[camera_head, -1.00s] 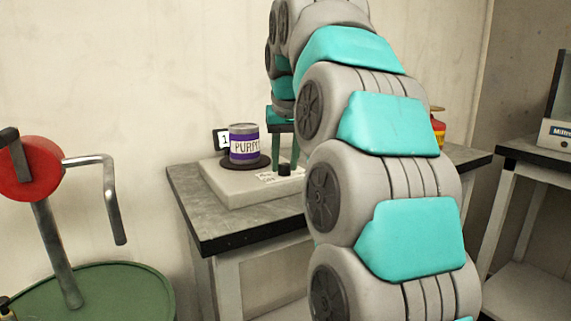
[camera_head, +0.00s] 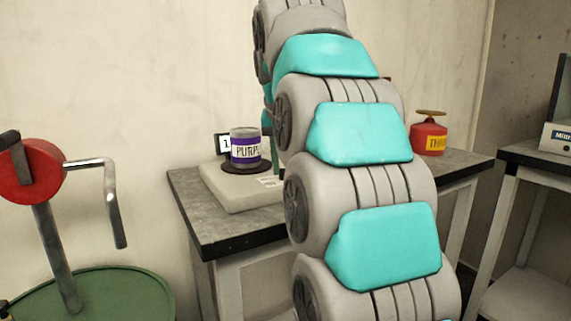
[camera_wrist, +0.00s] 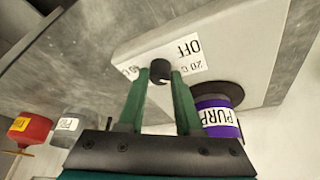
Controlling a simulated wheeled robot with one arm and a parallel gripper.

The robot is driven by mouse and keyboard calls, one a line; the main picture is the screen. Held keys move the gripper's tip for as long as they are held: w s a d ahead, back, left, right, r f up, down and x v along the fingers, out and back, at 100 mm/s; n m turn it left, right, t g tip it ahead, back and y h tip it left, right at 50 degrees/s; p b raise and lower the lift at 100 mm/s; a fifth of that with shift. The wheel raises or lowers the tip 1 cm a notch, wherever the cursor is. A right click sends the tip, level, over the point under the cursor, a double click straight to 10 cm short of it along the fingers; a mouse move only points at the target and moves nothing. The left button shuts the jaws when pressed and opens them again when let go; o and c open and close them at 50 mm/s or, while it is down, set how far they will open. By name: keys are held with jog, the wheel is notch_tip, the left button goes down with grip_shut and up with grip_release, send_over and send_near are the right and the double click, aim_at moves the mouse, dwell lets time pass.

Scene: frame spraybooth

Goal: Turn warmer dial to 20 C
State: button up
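The warmer (camera_head: 235,195) is a pale slab on the bench; it also shows in the wrist view (camera_wrist: 235,35). Its black dial (camera_wrist: 160,70) shows in the wrist view beside a white label (camera_wrist: 190,55) reading "OFF" and "20 C", with another mark partly covered. The dial's pointing direction is too small to tell. My gripper (camera_wrist: 160,78) has two green fingers spread apart, with their tips on either side of the dial. I cannot tell whether they touch it. In the head view my arm hides the dial and most of the gripper.
A purple-labelled can (camera_head: 245,148) stands on the warmer's dark plate, close to my right finger in the wrist view. A red can (camera_head: 429,138) stands at the bench's right. A red crank device (camera_head: 30,168) stands at left. Another bench is at right.

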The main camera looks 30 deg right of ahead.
jog(key=o, duration=0.5)
jog(key=shift+c, duration=0.2)
jog(key=p+v, duration=0.3)
jog(key=v, duration=0.4)
jog(key=shift+s+r+p, duration=0.15)
jog(key=shift+r+p, duration=0.1)
jog(key=shift+p, duration=0.15)
jog(key=shift+s+a, duration=0.1)
jog(key=shift+a, duration=0.05)
